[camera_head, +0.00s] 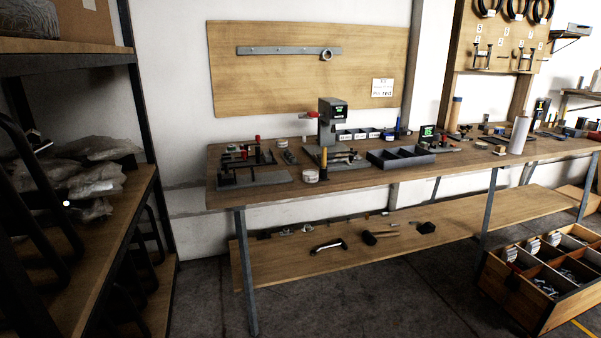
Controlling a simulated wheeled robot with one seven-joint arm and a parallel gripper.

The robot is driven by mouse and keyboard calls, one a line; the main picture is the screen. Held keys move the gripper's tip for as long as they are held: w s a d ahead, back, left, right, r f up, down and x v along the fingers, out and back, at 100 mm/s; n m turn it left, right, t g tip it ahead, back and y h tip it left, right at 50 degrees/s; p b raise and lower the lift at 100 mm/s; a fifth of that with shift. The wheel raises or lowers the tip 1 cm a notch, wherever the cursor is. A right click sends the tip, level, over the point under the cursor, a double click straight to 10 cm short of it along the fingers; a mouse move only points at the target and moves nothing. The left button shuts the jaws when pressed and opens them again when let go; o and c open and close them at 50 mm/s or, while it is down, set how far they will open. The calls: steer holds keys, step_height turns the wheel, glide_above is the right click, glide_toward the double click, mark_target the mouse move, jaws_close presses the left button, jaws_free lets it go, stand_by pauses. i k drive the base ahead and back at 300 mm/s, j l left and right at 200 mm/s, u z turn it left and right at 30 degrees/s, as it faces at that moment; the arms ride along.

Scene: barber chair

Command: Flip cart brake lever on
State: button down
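I see no cart brake lever that I can make out, and no part that I can identify as a cart. A compartmented wooden crate (518,297) stands on the floor at the lower right, cut off by the picture edge; whether it has wheels or a brake cannot be told. A small grey press-like device (331,118) on the workbench has a red handle (308,115) pointing left, but nothing marks it as a cart brake. My gripper is not in view. No barber chair shows.
A long wooden workbench (225,195) with metal legs runs along the wall, with tools and an open dark tray (401,160). Its lower shelf (300,268) holds hand tools. A dark-framed shelf unit (147,100) with bags stands close at left. The floor (390,300) in front is clear.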

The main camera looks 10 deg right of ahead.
mark_target(513, 269)
steer(key=i+l+z, duration=0.1)
steer(key=i+z, duration=0.2)
steer(key=i, duration=0.35)
steer(key=i+j+z, duration=0.1)
steer(key=i+z, duration=0.2)
steer(key=i, duration=0.3)
steer(key=i+j+z, duration=0.3)
steer(key=i, duration=0.3)
steer(key=i+l+z, duration=0.1)
steer(key=i+z, duration=0.3)
steer(key=i+j+z, duration=0.1)
steer(key=i+z, duration=0.25)
steer(key=i, duration=0.2)
steer(key=i+l+u, duration=0.3)
steer(key=i+l, duration=0.15)
steer(key=l, duration=0.25)
steer(key=i+l+u, duration=0.15)
steer(key=l, duration=0.2)
